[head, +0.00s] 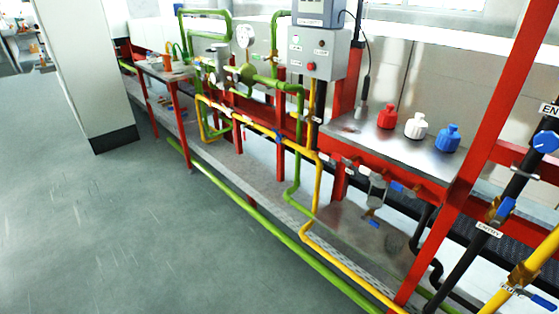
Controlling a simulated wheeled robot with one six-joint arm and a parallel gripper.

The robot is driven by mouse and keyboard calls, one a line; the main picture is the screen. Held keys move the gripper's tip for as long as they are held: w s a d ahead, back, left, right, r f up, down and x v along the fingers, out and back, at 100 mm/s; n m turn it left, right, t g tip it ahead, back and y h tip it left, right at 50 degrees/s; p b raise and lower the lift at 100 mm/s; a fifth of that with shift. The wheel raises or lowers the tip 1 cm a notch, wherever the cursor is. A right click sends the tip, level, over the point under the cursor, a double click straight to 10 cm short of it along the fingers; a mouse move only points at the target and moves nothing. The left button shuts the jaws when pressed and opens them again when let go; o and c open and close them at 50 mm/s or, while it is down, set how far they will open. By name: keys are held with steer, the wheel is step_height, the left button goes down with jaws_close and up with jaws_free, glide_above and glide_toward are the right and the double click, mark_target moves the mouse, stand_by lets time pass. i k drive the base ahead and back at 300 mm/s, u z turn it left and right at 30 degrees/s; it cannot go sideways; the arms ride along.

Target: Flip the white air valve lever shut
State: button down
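A yellow pipe (262,133) runs along the front of the red frame in the middle of the head view. A small whitish piece (221,107) on this pipe may be the white lever, but it is too small to tell its angle. A small blue piece (283,138) sits further right along the same pipe. My gripper is not in view.
Green pipes with a round gauge (245,35) rise behind. A grey control box (318,52) has a red button. Red, white and blue bottles (416,126) stand on a steel shelf. Black pipes with blue valve handles (505,208) are at right. Open floor (110,220) lies left of a low green pipe.

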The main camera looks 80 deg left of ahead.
mark_target(334, 162)
steer(key=u, duration=1.7)
steer(key=i, duration=0.35)
steer(key=u, duration=0.95)
steer(key=k, duration=0.6)
steer(key=u, duration=0.55)
steer(key=i, duration=1.55)
steer(key=z, duration=0.3)
